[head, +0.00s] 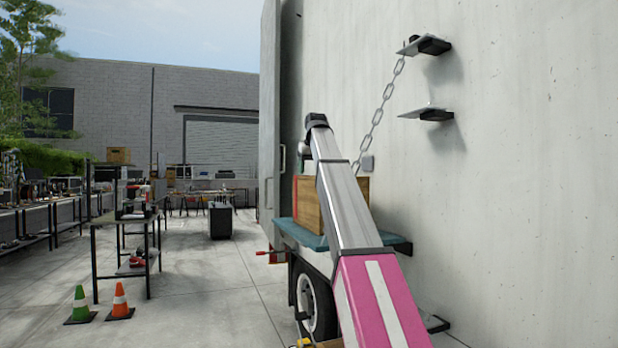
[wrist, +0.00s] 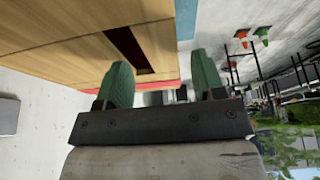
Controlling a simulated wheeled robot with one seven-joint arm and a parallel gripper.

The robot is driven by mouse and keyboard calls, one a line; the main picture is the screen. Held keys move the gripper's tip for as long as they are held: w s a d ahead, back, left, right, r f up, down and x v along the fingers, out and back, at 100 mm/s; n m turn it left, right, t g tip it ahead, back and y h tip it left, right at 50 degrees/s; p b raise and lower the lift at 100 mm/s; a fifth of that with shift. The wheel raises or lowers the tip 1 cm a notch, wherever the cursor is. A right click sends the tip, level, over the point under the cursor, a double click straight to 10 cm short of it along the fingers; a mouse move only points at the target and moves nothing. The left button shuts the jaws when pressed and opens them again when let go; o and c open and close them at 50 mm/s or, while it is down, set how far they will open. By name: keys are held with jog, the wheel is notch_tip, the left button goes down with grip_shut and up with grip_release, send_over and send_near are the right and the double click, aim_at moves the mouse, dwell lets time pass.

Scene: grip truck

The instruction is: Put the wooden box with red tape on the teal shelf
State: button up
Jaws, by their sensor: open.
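The wooden box (head: 308,205) with a red tape band on its left edge sits upright on the teal shelf (head: 288,228) on the truck's side. My arm crosses in front of it and hides part of it. In the wrist view the box (wrist: 60,30) fills the upper left, with a dark slot in its face and red tape along its lower edge. A teal strip (wrist: 187,18) runs beside it. My gripper (wrist: 163,78) is open. Its left green finger overlaps the box face; its right finger stands clear of the box. I cannot tell whether either touches.
Two small brackets (head: 428,113) and a chain (head: 380,115) are on the pale truck wall. A wheel (head: 315,303) is below the teal shelf. A work table (head: 125,218) and green and orange cones (head: 120,303) stand at left. The concrete floor between is clear.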

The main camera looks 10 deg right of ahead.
jog(key=v, duration=0.8)
jog(key=shift+r, duration=0.1)
dwell(1.1)
